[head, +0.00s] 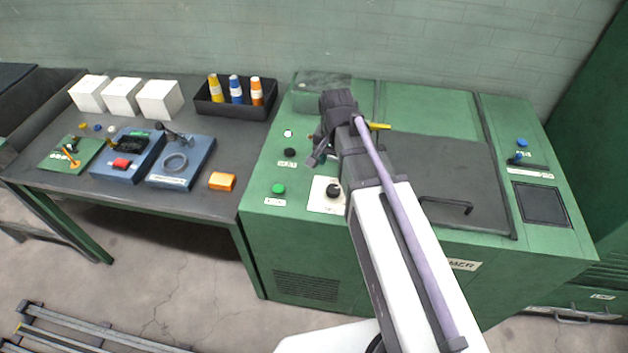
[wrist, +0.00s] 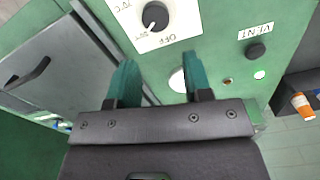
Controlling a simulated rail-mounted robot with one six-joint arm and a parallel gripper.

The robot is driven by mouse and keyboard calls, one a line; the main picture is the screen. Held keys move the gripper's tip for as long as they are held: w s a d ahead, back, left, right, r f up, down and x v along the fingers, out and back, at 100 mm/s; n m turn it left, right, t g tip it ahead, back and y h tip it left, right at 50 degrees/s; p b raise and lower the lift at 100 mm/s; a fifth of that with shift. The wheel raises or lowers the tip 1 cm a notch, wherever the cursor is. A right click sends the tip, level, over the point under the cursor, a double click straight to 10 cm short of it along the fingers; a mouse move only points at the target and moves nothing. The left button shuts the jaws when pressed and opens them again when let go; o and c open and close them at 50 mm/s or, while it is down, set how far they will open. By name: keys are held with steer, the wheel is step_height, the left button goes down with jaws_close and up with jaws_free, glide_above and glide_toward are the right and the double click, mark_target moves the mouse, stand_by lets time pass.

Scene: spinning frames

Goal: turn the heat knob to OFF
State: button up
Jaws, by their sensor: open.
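The heat knob (head: 332,191) is a black round knob on a white plate on the green machine's top, left of the dark lid. In the wrist view the knob (wrist: 155,16) is near the top edge, and the plate (wrist: 182,22) reads OFF and temperature marks. A pale line on the knob seems to point toward the lower-left mark, not straight at OFF; this is small. My gripper (wrist: 160,78) is open and empty, its two green fingers apart from the knob. In the head view my gripper (head: 316,150) hangs above the panel, behind the knob.
A black VENT knob (wrist: 256,50) sits near the plate. A green button (head: 278,188) is left of the plate. The dark lid with a handle (head: 447,205) lies to the right. A table (head: 205,205) with boxes, trays and bottles stands at the left.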

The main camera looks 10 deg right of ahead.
mark_target(334, 189)
steer(key=shift+o, duration=0.8)
steer(key=shift+s+d+f+m, duration=0.1)
steer(key=shift+s+f+m, duration=0.05)
steer(key=shift+m, duration=0.15)
steer(key=shift+o, duration=0.6)
steer(key=shift+d+f, duration=0.1)
steer(key=shift+d, duration=0.05)
steer(key=shift+o, duration=0.6)
steer(key=shift+f+b, duration=0.4)
steer(key=shift+b, duration=0.1)
step_height(334, 189, down, 10)
steer(key=b, duration=1)
steer(key=shift+f, duration=0.1)
steer(key=shift+r, duration=0.2)
steer(key=c, duration=0.9)
